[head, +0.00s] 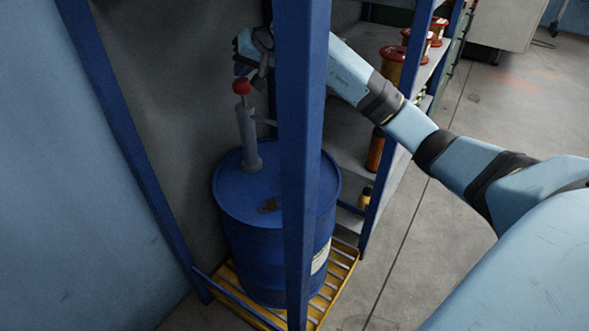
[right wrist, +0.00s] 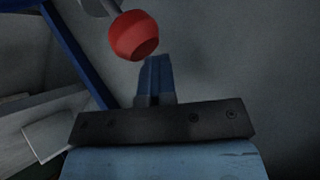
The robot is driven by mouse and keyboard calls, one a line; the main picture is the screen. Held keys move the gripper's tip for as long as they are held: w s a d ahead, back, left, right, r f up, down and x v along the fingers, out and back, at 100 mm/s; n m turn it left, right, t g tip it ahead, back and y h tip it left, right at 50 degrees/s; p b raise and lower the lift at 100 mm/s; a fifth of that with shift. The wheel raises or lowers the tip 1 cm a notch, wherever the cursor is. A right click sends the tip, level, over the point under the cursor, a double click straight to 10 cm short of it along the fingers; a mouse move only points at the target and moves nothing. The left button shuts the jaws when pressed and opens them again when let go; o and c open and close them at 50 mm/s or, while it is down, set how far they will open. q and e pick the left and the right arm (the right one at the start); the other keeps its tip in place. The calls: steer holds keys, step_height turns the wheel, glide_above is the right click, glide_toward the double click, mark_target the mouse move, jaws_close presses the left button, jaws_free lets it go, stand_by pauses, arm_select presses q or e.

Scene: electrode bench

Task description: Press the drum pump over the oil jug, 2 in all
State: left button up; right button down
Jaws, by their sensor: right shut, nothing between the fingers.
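The drum pump (head: 248,135) stands upright on the blue drum (head: 240,200), with a red knob (head: 241,86) on top and a spout pointing right. In the right wrist view the red knob (right wrist: 134,35) is beyond the shut, empty fingertips (right wrist: 156,65). I cannot tell whether the gripper touches the knob. The oil jug cannot be made out for sure; a small yellow-topped container (head: 365,196) shows low on the right. My left gripper is not in view.
A blue post (head: 302,170) stands in front of the drum. The drum sits on a yellow slatted pallet (head: 337,280). Shelves to the right hold red-brown spools (head: 391,66) and an orange bottle (head: 375,150). The floor (head: 450,240) on the right is clear.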

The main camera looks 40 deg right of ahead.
mark_target(245, 79)
steer(key=shift+f, duration=0.6)
steer(key=shift+f+b, duration=0.7)
steer(key=shift+f, duration=0.3)
stand_by(0.5)
steer(key=shift+r, duration=0.2)
steer(key=shift+r+p, duration=0.85)
steer(key=shift+r, duration=0.35)
steer(key=shift+r+p, duration=2)
steer(key=shift+r, duration=1.1)
